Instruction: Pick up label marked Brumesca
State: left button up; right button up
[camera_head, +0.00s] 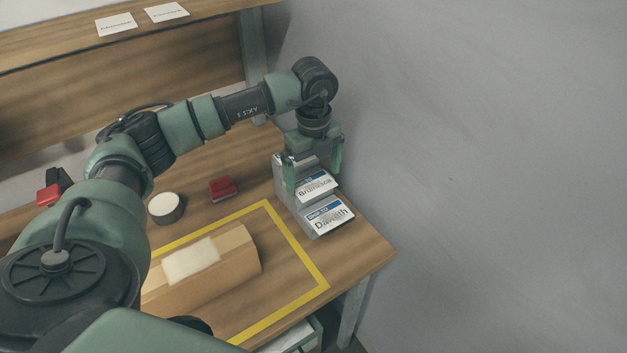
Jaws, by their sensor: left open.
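The label marked Brumesca (315,186) is white with a blue top strip. It rests in the upper slot of a grey stepped holder (285,187) at the table's right side. A second label, whose name looks like Davoth (329,215), sits in the slot below and in front of it. My left gripper (315,174) points down over the holder, with its green fingers apart on either side of the Brumesca label's upper part. I cannot tell whether the fingers touch the label or the holder. My right gripper is not in view.
A tan parcel with a blank pale patch (238,252) lies inside a yellow taped outline (296,242). A red block (222,188) and a round white-topped dark object (165,207) stand left of the holder. Two cards (117,24) lie on the shelf above. A grey wall is close on the right.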

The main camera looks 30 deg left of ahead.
pick_arm(q)
jog(key=shift+f, duration=0.55)
jog(key=shift+f, duration=0.1)
jog(key=c, duration=1)
jog(key=shift+c, duration=0.2)
